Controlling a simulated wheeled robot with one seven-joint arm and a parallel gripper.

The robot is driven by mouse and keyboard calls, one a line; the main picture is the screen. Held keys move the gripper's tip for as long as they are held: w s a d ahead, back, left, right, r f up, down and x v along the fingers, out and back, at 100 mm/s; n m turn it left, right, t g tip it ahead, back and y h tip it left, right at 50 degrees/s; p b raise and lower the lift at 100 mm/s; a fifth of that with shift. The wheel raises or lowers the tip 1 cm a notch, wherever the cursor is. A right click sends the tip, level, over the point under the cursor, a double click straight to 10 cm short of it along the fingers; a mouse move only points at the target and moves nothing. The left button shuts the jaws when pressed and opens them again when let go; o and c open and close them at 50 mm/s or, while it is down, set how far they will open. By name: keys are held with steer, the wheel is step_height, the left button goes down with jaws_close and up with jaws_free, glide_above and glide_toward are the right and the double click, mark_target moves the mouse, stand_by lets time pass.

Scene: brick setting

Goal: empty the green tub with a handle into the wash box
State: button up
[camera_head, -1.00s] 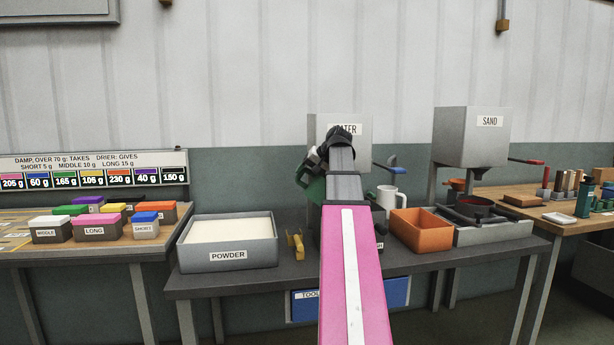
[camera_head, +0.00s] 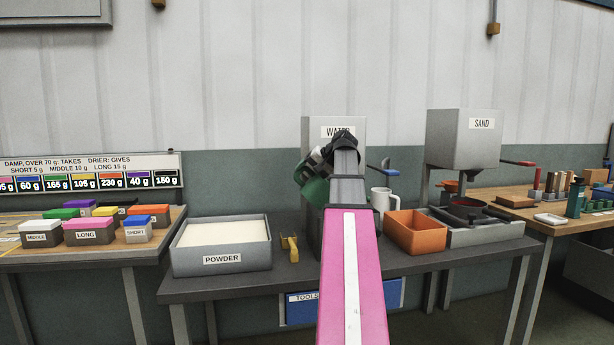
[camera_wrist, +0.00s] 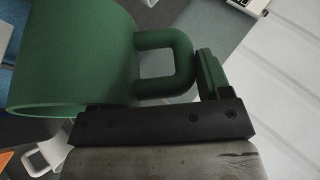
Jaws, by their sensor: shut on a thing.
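The green tub with a handle (camera_head: 314,190) hangs in my gripper (camera_head: 322,160) in front of the water dispenser (camera_head: 338,128), above the bench. In the wrist view, the tub (camera_wrist: 75,50) fills the upper left, with its looped handle at my gripper's black finger (camera_wrist: 160,122). My gripper is shut on the handle. The tub looks tilted; its inside and contents are hidden. I cannot make out the wash box; my pink arm covers the middle of the bench below the dispenser.
A grey powder box (camera_head: 222,245) and a yellow scoop (camera_head: 290,247) stand left of my arm. A white mug (camera_head: 383,199) and an orange box (camera_head: 417,232) stand right of it. The sand hopper (camera_head: 464,140) stands farther right, and coloured blocks (camera_head: 90,230) sit left.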

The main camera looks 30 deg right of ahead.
steer(key=shift+d+r, duration=0.15)
steer(key=shift+s+d+r+y, duration=0.1)
steer(key=shift+d+r+y, duration=0.05)
steer(key=shift+r+y, duration=0.2)
steer(key=shift+s+d+r+t+y, duration=0.1)
steer(key=shift+d+r+t+y, duration=0.2)
steer(key=shift+r, duration=0.3)
steer(key=shift+s+d+r+t+y, duration=0.1)
steer(key=shift+d+r+t+y, duration=0.2)
steer(key=shift+r, duration=0.25)
steer(key=shift+s+d+f+m+y, duration=0.2)
steer(key=shift+d+f+m+y, duration=0.2)
steer(key=shift+f+y, duration=0.25)
steer(key=shift+d+f, duration=0.15)
steer(key=shift+f, duration=0.05)
steer(key=shift+r, duration=0.1)
steer(key=shift+s+d+r+t, duration=0.1)
steer(key=shift+d+r+t, duration=0.05)
steer(key=shift+r+t, duration=0.15)
steer(key=shift+s+d+r+m+t+y, duration=0.15)
steer(key=shift+d+r+y, duration=0.1)
steer(key=shift+r, duration=0.3)
steer(key=shift+d+r+m+t+y, duration=0.1)
steer(key=shift+d+r+y, duration=0.1)
steer(key=shift+r, duration=0.35)
steer(key=shift+s+d+r+m+t+y, duration=0.15)
steer(key=shift+d+r+y, duration=0.1)
steer(key=shift+r, duration=0.3)
